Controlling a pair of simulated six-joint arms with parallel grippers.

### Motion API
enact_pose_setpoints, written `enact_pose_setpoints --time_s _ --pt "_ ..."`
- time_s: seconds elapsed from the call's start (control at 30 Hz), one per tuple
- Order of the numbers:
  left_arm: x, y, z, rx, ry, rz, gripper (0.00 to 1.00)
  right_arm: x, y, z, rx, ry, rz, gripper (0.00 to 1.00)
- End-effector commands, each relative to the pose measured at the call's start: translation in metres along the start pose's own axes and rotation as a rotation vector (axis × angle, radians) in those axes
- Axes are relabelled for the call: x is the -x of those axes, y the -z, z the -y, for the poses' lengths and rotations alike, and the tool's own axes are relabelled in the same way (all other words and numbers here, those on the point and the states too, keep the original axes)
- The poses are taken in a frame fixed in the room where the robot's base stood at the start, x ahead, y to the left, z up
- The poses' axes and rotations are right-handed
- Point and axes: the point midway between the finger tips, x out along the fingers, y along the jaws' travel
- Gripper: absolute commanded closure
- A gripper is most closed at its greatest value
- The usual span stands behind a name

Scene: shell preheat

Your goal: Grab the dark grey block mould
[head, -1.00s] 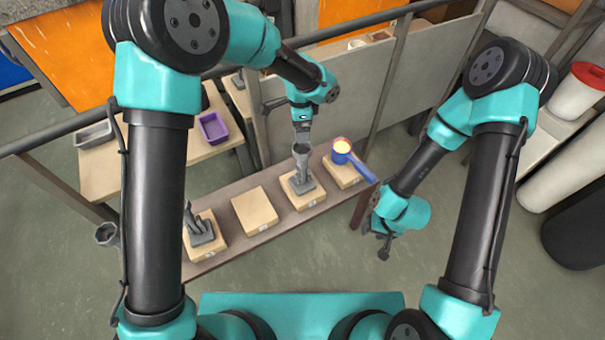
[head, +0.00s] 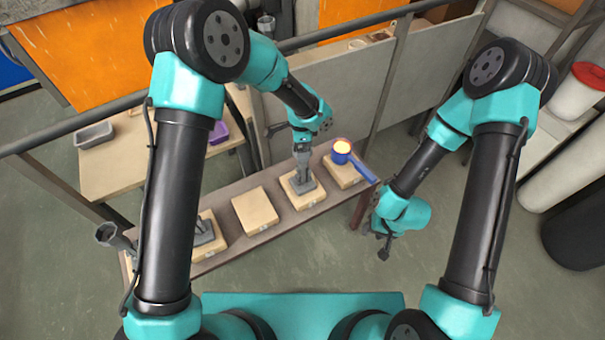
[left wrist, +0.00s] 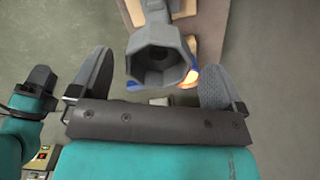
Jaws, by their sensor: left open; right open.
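A grey mould (head: 303,187) with a flat base stands on a wooden block, right of the middle of the bench. My left gripper (head: 302,162) is open and right above it, hiding its upper part in the head view. In the left wrist view the mould's hollow, many-sided cup (left wrist: 158,58) stands between the two spread fingers, with room at each side. A second grey mould (head: 205,233) rests on the left block, partly hidden by my left arm. I cannot tell the two apart by shade. My right gripper (head: 384,246) is open and empty, off the bench's right end.
A blue ladle (head: 360,168) with glowing contents sits on the right block, close beside my left gripper. An empty wooden block (head: 255,210) lies between the moulds. A grey tray (head: 94,135) and a purple tray (head: 218,132) are on the table behind.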

Motion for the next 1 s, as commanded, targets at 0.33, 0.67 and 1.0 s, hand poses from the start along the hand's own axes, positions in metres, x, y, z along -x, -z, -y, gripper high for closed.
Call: enact_pose_setpoints --time_s 0.33,0.67,1.0 --pt "-0.043 0.003 -0.001 0.001 -0.003 0.001 0.05 0.000 0.000 0.000 0.000 0.000 0.000 0.57" --pt "-0.049 0.004 -0.001 0.000 -0.001 0.001 0.05 0.000 0.000 0.000 0.000 0.000 0.000 0.57" --pt "-0.049 0.004 -0.001 0.000 -0.001 0.001 0.15 0.000 0.000 0.000 0.000 0.000 0.000 0.57"
